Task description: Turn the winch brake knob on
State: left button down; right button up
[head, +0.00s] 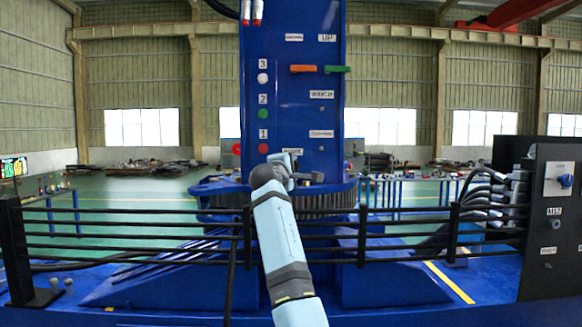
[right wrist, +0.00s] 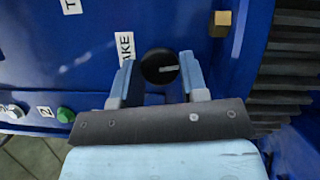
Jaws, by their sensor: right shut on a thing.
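The brake knob (right wrist: 159,67) is a round black knob with a white pointer line, on the blue column (head: 292,110). In the right wrist view it sits between my right gripper's fingers (right wrist: 159,78), beside a white label (right wrist: 125,48) that shows only the letters "AKE". The pointer line lies nearly level there, toward the right. My right gripper (head: 296,166) is shut on the knob. In the head view my arm and gripper hide the knob. My left gripper is not in view.
Black rails (head: 150,224) run across the front, with my right arm reaching over them. The column also carries an orange lever (head: 303,69), a green lever (head: 337,69) and numbered lamps. A dark control box (head: 553,215) with cables stands at right.

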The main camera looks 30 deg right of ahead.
jog(key=shift+m, duration=0.7)
jog(key=o, duration=0.9)
jog(key=shift+a, duration=0.1)
jog(key=shift+r+b+v, duration=0.15)
jog(key=shift+b+v, duration=0.3)
jog(key=shift+v, duration=1.8)
jog(key=shift+r+b+v, duration=0.15)
jog(key=shift+b+v, duration=0.35)
jog(key=shift+v, duration=1.8)
jog(key=shift+r+b+v, duration=0.15)
jog(key=shift+b+v, duration=0.3)
jog(key=shift+v, duration=1.8)
